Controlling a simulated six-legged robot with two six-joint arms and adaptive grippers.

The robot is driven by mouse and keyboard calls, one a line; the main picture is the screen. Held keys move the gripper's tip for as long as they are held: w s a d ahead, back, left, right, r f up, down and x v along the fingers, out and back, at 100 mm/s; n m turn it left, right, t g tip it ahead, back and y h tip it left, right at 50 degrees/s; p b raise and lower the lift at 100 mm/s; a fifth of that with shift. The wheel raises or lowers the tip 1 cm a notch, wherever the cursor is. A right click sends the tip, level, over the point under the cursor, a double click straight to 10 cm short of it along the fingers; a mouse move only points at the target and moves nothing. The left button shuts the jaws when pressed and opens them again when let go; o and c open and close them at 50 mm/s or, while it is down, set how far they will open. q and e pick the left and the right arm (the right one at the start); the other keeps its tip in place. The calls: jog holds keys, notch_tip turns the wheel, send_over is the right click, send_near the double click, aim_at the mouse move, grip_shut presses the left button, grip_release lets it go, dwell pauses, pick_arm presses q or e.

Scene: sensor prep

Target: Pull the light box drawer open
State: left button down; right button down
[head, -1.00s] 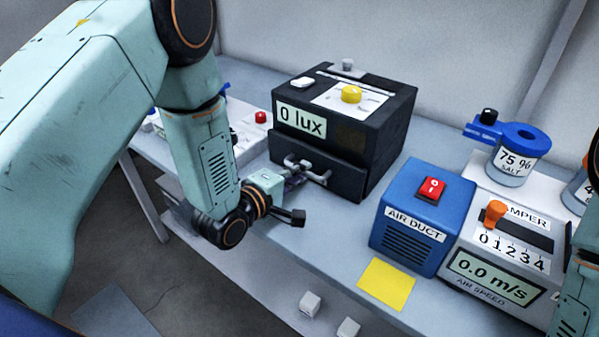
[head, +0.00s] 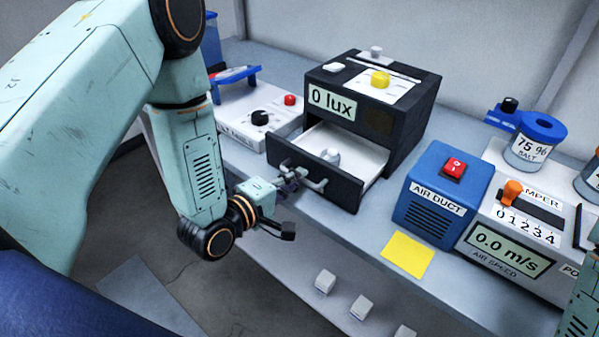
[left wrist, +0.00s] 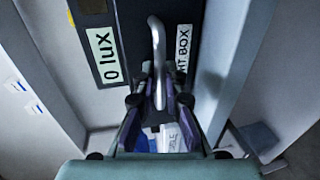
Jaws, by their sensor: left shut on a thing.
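The black light box (head: 372,100) stands on the bench with a "0 lux" display on its front. Its drawer (head: 345,192) is pulled out toward me, showing a white interior with a small pale object (head: 330,156) inside. My left gripper (head: 290,183) is shut on the drawer's grey bar handle (head: 313,181). In the left wrist view the handle (left wrist: 158,55) runs between the fingers of my left gripper (left wrist: 157,92). Part of my right arm shows at the lower right edge; its gripper is out of view.
The blue air duct box (head: 440,195) stands right of the drawer, with a yellow note (head: 407,254) in front. The air speed unit (head: 510,235) is further right. A white unit with a black knob (head: 259,117) stands left. Small white blocks (head: 325,281) sit below the bench edge.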

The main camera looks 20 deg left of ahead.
pick_arm(q)
jog(key=shift+w+d, duration=0.15)
jog(key=shift+w, duration=0.25)
jog(key=c, duration=1.5)
grip_release()
jog(key=shift+s+r, duration=0.15)
jog(key=shift+s, duration=0.1)
jog(key=shift+o, duration=0.5)
jog(key=shift+w, duration=0.1)
jog(key=v, duration=1.1)
jog(key=shift+s, duration=0.4)
